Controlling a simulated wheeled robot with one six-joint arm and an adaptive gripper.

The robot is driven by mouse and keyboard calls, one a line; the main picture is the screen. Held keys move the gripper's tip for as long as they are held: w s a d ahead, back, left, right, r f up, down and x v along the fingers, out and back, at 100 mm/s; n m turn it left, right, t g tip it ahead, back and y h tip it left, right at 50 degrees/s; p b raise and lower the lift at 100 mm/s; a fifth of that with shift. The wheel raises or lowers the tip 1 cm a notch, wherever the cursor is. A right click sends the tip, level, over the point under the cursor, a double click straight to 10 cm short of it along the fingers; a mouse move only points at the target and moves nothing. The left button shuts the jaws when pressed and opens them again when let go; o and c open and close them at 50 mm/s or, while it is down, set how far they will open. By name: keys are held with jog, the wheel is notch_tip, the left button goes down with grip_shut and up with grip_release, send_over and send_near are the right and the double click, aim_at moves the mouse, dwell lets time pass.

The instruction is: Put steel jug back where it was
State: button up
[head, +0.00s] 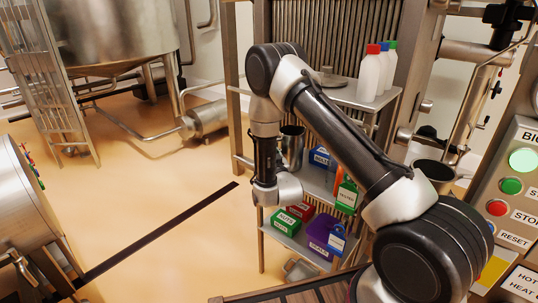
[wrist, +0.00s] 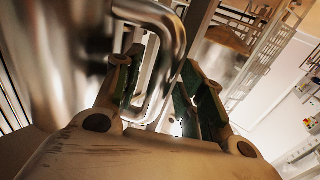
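The steel jug (head: 293,146) stands on the middle shelf of the rack, partly hidden behind my arm in the head view. In the wrist view its shiny body (wrist: 60,50) fills the left side, and its looped handle (wrist: 178,45) reaches in between my fingers. My gripper (wrist: 160,92) is open, with one finger on each side of the handle and gaps showing beside it. In the head view my fingers are hidden behind my wrist, close by the jug.
The rack's top shelf (head: 350,97) holds white bottles (head: 370,75) with coloured caps. Labelled boxes, such as the green one (head: 346,195), stand on the shelves right of and below the jug. A control panel (head: 518,185) is at the right.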

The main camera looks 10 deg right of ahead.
jog(key=shift+r, duration=0.15)
jog(key=s, duration=1.2)
jog(key=shift+d, duration=0.1)
